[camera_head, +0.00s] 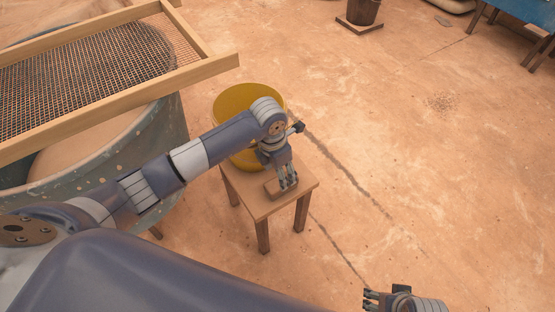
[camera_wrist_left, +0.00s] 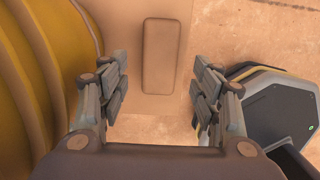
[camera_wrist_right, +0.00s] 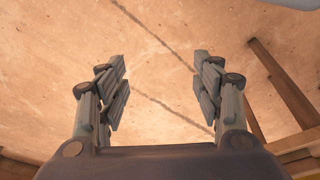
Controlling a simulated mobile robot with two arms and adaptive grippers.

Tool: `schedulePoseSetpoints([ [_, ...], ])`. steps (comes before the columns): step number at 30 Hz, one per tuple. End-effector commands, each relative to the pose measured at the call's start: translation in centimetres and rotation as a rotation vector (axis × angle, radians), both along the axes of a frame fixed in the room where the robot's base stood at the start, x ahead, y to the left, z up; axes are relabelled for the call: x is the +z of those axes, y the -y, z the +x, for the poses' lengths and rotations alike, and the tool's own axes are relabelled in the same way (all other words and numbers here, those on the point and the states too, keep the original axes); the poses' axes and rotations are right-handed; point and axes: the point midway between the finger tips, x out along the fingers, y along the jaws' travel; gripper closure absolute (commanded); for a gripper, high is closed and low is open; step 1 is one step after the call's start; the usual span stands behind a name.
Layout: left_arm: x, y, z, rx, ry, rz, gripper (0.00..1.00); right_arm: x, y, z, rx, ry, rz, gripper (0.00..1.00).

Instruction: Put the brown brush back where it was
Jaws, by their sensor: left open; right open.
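The brown brush, a plain oblong block, lies on a small wooden stool (camera_head: 258,204) at its front right. It shows in the head view (camera_head: 272,191) beside my left gripper (camera_head: 288,184), which partly covers it. In the left wrist view the brush (camera_wrist_left: 161,56) lies lengthwise, ahead of and between the spread fingers of the left gripper (camera_wrist_left: 159,85). The left gripper is open and empty, close above the stool top. My right gripper (camera_head: 370,300) is open and empty at the bottom right of the head view; its fingers (camera_wrist_right: 160,90) face bare floor.
A yellow bucket (camera_head: 232,100) stands on the stool behind the brush, close to my left wrist. A large tub (camera_head: 172,135) with a wood-framed mesh screen (camera_head: 190,75) stands left. A dark bucket (camera_head: 362,12) is far back.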

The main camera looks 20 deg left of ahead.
Motion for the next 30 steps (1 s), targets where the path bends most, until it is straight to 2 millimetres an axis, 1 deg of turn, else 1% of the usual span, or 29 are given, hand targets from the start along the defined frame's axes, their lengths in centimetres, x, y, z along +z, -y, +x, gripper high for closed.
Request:
schedulePoseSetpoints([
  [1,1.3,-0.2,0.0,-0.001,0.003,0.003,0.41,-0.5,0.0,0.0,0.001,-0.006,0.0,0.4],
  [3,2.3,-0.2,-0.2,-0.002,0.003,0.002,0.41,-1.4,0.0,-0.1,0.001,-0.01,0.0,0.4],
  [6,3.6,-0.3,-0.3,0.0,0.003,0.002,0.41,-2.3,-0.1,-0.1,0.002,-0.014,-0.001,0.4],
  [9,4.3,-0.4,-0.4,-0.001,0.0,0.001,0.41,-2.9,-0.1,-0.2,0.002,-0.015,0.0,0.4],
  [13,4.7,-0.4,-0.5,0.0,0.0,0.001,0.41,-3.1,-0.1,-0.2,0.003,-0.015,-0.001,0.4],
  [27,4.7,-0.4,-0.5,0.0,0.0,0.0,0.41,-3.1,-0.1,-0.2,0.003,-0.015,-0.001,0.4],
  [29,4.6,-0.1,-0.5,-0.002,0.001,-0.01,0.41,-3.1,-0.1,-0.2,0.002,-0.016,0.0,0.4],
  [30,4.6,0.5,-0.6,-0.007,0.002,-0.031,0.41,-3.1,0.0,-0.2,0.002,-0.016,0.0,0.4],
])
